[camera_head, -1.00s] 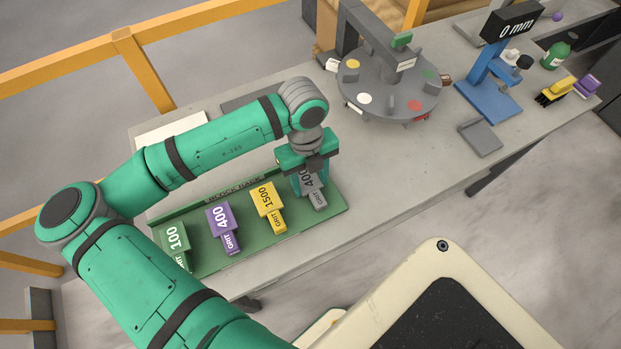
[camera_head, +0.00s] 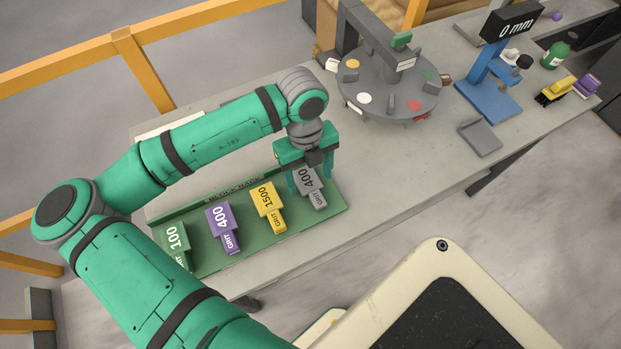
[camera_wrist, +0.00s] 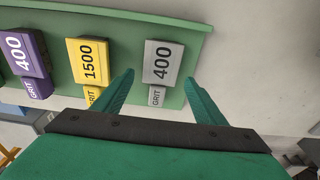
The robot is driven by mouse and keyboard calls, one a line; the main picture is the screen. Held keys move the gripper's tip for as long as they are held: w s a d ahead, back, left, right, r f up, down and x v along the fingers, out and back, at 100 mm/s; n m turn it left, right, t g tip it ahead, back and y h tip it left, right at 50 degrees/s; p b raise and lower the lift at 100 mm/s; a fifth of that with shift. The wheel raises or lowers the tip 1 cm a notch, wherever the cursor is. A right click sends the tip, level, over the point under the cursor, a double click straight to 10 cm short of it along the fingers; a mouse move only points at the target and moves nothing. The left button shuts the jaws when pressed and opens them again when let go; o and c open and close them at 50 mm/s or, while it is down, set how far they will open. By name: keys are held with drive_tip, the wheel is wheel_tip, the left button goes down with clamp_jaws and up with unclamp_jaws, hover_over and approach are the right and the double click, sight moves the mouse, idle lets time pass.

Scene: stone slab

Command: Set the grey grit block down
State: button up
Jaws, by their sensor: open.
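The grey grit block (camera_head: 311,187), marked 400, rests at the right end of the green block rack (camera_head: 333,206). In the wrist view the grey block (camera_wrist: 162,62) lies just beyond and between my two spread fingers. My gripper (camera_head: 308,189) is open above the block, with a finger on each side; it also shows open in the wrist view (camera_wrist: 160,92). I see nothing held between the fingers.
Yellow 1500 (camera_head: 266,198), purple 400 (camera_head: 222,218) and green 100 (camera_head: 174,240) blocks sit in the rack to the left. A round grey carousel (camera_head: 385,105) and a blue gauge stand (camera_head: 488,90) stand farther back. The slab right of the rack is clear.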

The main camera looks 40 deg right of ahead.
sight(308, 180)
wheel_tip(308, 180, up, 10)
drive_tip(key=w, duration=0.1)
drive_tip(key=shift+w+d, duration=0.1)
idle(0.5)
drive_tip(key=shift+d, duration=0.1)
